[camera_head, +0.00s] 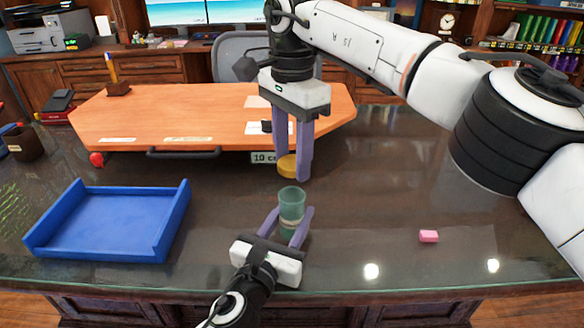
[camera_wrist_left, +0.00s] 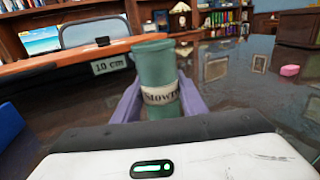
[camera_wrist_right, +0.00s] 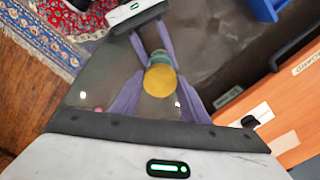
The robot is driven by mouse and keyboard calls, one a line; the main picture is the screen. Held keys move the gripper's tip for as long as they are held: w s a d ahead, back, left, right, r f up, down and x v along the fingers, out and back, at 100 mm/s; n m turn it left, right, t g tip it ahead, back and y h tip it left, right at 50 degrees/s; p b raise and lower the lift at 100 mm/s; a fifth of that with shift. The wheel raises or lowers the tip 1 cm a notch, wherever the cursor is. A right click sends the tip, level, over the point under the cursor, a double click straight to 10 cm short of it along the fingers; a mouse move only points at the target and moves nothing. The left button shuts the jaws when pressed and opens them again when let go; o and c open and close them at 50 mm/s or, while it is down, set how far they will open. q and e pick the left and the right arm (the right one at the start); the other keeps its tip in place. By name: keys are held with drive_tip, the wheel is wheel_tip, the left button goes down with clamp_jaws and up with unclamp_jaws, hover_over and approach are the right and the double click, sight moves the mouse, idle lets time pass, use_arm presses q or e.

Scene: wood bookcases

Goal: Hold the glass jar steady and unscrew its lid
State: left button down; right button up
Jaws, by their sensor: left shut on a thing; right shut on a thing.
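The glass jar (camera_head: 291,200) is greenish, with a pale lettered label, and stands upright near the desk's front. My left gripper (camera_head: 290,214) is shut on its sides; the left wrist view shows the jar (camera_wrist_left: 155,66) between the fingers with no lid on its rim. The yellow round lid (camera_head: 287,167) is off the jar, above its mouth. My right gripper (camera_head: 293,172), pointing down, is shut on the lid. In the right wrist view the lid (camera_wrist_right: 160,80) sits between the fingertips and hides part of the jar (camera_wrist_right: 158,56).
A blue open tray (camera_head: 110,222) lies on the dark glossy desk (camera_head: 380,200) at left. A pink block (camera_head: 428,236) lies at right. A raised orange wooden board (camera_head: 190,110) with a "10 cm" tag (camera_head: 264,158) stands behind the jar. The desk right of the jar is mostly clear.

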use_arm(q)
drive_tip(key=c, duration=1)
unclamp_jaws()
